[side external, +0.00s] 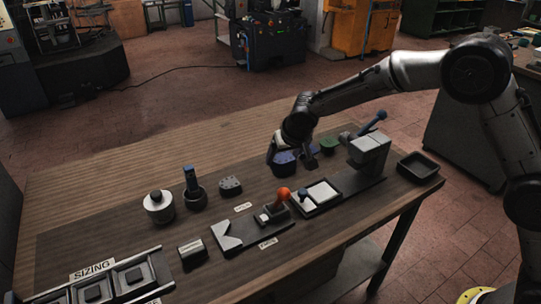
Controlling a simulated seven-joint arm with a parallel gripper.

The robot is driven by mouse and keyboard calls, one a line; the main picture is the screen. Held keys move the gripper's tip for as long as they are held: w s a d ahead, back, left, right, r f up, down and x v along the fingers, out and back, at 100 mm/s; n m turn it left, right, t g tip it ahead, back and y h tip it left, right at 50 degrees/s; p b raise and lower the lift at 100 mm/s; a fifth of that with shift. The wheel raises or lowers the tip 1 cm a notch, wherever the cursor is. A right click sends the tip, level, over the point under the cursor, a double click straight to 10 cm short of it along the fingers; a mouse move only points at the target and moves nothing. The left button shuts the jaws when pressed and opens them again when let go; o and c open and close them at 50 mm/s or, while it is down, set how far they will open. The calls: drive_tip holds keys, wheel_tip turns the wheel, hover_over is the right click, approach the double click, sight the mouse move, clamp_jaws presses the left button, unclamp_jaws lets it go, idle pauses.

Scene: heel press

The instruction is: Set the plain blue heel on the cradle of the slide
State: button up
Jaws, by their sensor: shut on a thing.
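My gripper (290,156) is over the back part of the table, fingers down, shut on a blue heel (285,161). The heel is low, and I cannot tell whether it touches the table. Its surface detail is too small to tell for certain that it is plain. The slide (262,232) runs along the front of the bench toward the press (369,153). It has a lever with an orange knob (283,194) and a pale, dark-edged square bed (322,192). I cannot tell which part is the cradle. My gripper is behind and left of this bed, apart from it.
A green piece (329,144) lies right of my gripper, and a grey heel with dark spots (230,186) lies left. A silver pot (158,206), a cup with a blue-handled tool (193,190) and a sizing board (110,282) stand farther left. An empty black tray (418,168) is at right.

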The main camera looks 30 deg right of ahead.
sight(289, 164)
drive_tip(key=shift+s+d+r, duration=0.1)
drive_tip(key=shift+s+r, duration=0.2)
drive_tip(key=shift+s, duration=0.3)
drive_tip(key=shift+s+d+r, duration=0.1)
drive_tip(key=shift+s+r, duration=0.2)
drive_tip(key=shift+s, duration=0.25)
drive_tip(key=shift+s+f+n, duration=0.3)
drive_tip(key=shift+s+n, duration=0.1)
drive_tip(key=shift+s, duration=0.05)
drive_tip(key=s+d, duration=0.3)
drive_tip(key=d, duration=0.7)
drive_tip(key=shift+m, duration=0.3)
drive_tip(key=shift+s+a+f, duration=0.1)
drive_tip(key=shift+f, duration=2.15)
drive_tip(key=shift+a+f, duration=0.1)
drive_tip(key=shift+f, duration=2.1)
drive_tip(key=shift+f, duration=0.65)
drive_tip(key=o, duration=1.6)
drive_tip(key=shift+c, duration=0.2)
drive_tip(key=v, duration=1.3)
drive_tip(key=shift+s+r, duration=0.25)
drive_tip(key=shift+r, duration=0.05)
